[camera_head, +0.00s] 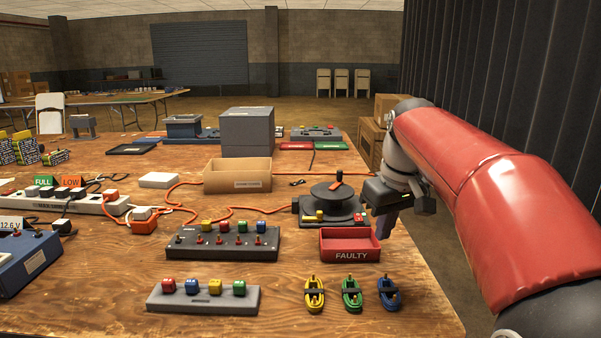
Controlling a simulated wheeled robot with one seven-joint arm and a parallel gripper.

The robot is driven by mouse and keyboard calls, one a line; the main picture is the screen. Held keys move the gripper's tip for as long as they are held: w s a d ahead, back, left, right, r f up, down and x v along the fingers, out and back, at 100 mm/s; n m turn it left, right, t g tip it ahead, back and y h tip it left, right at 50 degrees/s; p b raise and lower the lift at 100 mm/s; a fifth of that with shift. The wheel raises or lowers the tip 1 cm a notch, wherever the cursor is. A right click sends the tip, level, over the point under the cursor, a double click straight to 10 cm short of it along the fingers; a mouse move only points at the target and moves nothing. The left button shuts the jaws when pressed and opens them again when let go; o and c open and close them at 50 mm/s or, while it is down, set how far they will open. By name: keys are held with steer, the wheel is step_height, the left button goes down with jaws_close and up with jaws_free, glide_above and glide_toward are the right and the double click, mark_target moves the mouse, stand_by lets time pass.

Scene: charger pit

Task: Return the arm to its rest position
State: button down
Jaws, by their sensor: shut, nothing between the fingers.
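My red arm (500,195) reaches in from the lower right and runs along the right edge of the wooden table. My gripper (384,226) hangs at its end, pointing down, just right of the round black selector unit (335,203). Its fingers are shut and hold nothing. The gripper body overlaps the right side of the selector unit in the picture, and I cannot tell whether they touch. The red FAULTY tray (350,255) is just below and left of the fingertips.
The wooden table (120,270) holds a switch box (222,242), a block rack (203,298), a cardboard box (238,178), a grey box (247,132) and coiled cables (351,294). Orange cords (190,200) cross it. Cardboard boxes (372,140) and a dark corrugated wall (500,70) stand at right.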

steer(key=s+f+m, duration=0.1)
steer(key=s, duration=0.3)
steer(key=s+f+t, duration=0.1)
steer(key=s+f, duration=0.1)
steer(key=s, duration=0.3)
steer(key=s+f+m+t, duration=0.1)
steer(key=s+f, duration=0.1)
steer(key=s, duration=0.3)
steer(key=shift+m, duration=0.3)
steer(key=s+f+m+t, duration=0.1)
steer(key=s+f+m, duration=0.1)
steer(key=s+f, duration=0.6)
steer(key=shift+s+f+h, duration=0.2)
steer(key=shift+s+h, duration=0.2)
steer(key=shift+s, duration=0.05)
steer(key=shift+a, duration=0.1)
